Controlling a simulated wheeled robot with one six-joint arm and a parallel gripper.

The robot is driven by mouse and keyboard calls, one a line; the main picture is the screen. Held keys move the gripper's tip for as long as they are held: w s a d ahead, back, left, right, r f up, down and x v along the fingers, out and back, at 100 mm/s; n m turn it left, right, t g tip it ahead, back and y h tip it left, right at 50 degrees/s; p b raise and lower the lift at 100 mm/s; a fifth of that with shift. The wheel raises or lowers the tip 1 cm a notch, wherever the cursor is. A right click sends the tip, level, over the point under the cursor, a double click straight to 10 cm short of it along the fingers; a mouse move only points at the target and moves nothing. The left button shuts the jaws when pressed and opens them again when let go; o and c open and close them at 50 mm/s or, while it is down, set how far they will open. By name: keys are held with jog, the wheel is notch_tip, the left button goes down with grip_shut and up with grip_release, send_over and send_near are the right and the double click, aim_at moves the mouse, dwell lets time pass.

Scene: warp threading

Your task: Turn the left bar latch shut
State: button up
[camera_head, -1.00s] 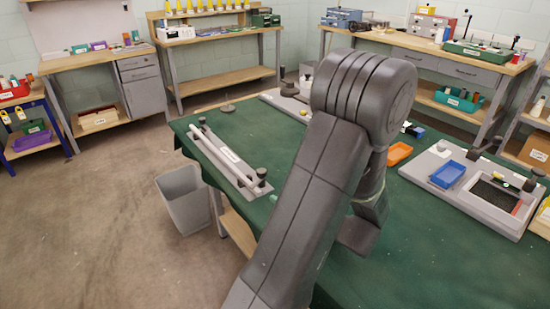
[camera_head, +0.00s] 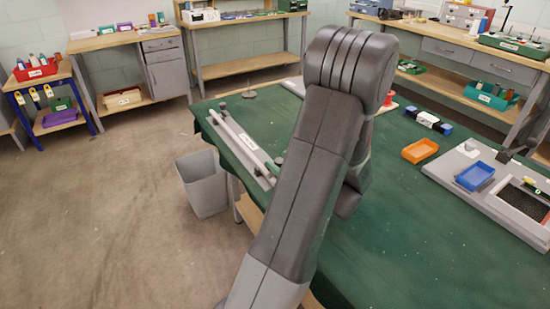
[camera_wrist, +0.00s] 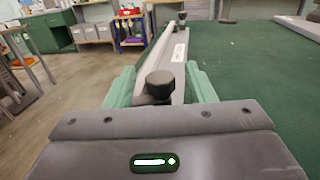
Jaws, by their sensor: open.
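The left bar is a long grey plate with a pale rod (camera_head: 236,133) along the left edge of the green-covered table; it runs away from me in the wrist view (camera_wrist: 172,60). A black round knob (camera_wrist: 160,84), seemingly the near latch, stands at the bar's near end in the wrist view. Another dark knob (camera_wrist: 183,17) is at the far end. My gripper (camera_wrist: 161,90) is open, its green fingers on either side of the near knob, with nothing visibly clamped. Contact cannot be told. In the head view my arm hides most of the gripper and the bar's near end.
A grey bin (camera_head: 203,183) stands on the floor left of the table. The table's middle and front right are clear.

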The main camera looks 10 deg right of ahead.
jog(key=shift+x, duration=1.45)
jog(key=c, duration=1)
jog(key=shift+o, duration=0.2)
jog(key=shift+d+f+m+t+h+b, duration=0.1)
jog(key=shift+m+t+h+b, duration=0.45)
jog(key=shift+h, duration=0.35)
jog(key=shift+d+f+m+t+h+b, duration=0.1)
jog(key=shift+m+t+h+b, duration=0.25)
jog(key=shift+m+h+b, duration=0.35)
jog(key=shift+w+d+r+m+t+h+b, duration=0.15)
jog(key=shift+m+h+b, duration=0.2)
jog(key=shift+m+h, duration=0.35)
jog(key=shift+s+r+m+t+h+b, duration=0.15)
jog(key=shift+m+h+b, duration=0.2)
jog(key=shift+h, duration=0.65)
jog(key=shift+w+f, duration=0.1)
jog(key=o, duration=1)
jog(key=shift+c, duration=0.2)
jog(key=s, duration=0.4)
jog(key=s+d, duration=0.1)
jog(key=s, duration=0.4)
jog(key=s+d, duration=0.1)
jog(key=s, duration=0.3)
jog(key=shift+s, duration=0.35)
